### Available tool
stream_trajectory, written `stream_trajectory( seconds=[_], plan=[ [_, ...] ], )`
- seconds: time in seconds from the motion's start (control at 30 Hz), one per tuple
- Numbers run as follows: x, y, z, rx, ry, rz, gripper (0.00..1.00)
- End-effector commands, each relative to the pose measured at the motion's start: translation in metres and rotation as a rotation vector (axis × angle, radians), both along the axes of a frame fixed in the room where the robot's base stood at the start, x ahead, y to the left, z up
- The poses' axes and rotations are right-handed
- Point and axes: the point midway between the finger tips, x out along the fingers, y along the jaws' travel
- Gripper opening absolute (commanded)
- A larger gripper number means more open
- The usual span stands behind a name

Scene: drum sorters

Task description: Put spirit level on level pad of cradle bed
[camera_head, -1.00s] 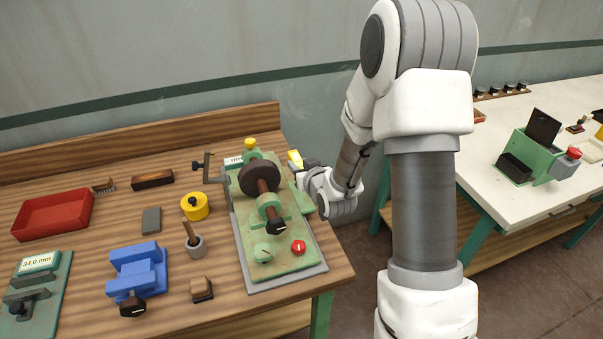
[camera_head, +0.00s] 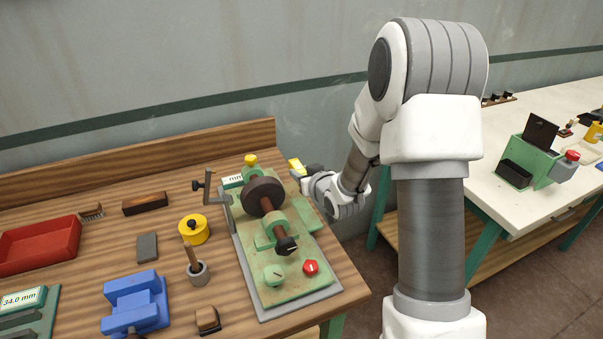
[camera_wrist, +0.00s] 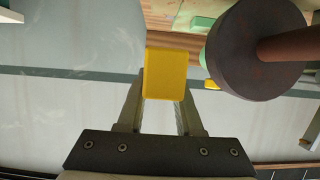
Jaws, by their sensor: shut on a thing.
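My gripper (camera_wrist: 165,95) is shut on the yellow spirit level (camera_wrist: 166,72), which sits between its two fingers in the wrist view. In the head view the yellow spirit level (camera_head: 296,166) shows just behind and right of the green cradle bed (camera_head: 313,256), held above the bench's right side. The cradle bed stands on a grey plate and carries a dark round drum (camera_head: 264,195) on a brown shaft. The drum also shows at the right of the wrist view (camera_wrist: 255,48), beside and apart from the level. I cannot make out the level pad for certain.
A crank handle (camera_head: 210,188) stands at the bed's left. A yellow round tin (camera_head: 194,229), a cup with a tool (camera_head: 197,271), a blue block (camera_head: 136,303) and a red tray (camera_head: 40,245) lie further left.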

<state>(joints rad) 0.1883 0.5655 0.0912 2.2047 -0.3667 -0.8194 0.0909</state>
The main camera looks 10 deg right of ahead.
Motion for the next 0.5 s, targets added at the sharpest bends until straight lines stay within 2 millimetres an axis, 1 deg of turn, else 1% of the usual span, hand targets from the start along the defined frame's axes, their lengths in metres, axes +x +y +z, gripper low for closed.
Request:
stream_trajectory(
  seconds=[0.27, 0.5],
  plan=[
    [0.000, 0.000, -0.001, 0.000, -0.003, 0.000, 0.00],
    [0.000, 0.000, -0.024, 0.000, -0.001, 0.000, 0.00]
  ],
)
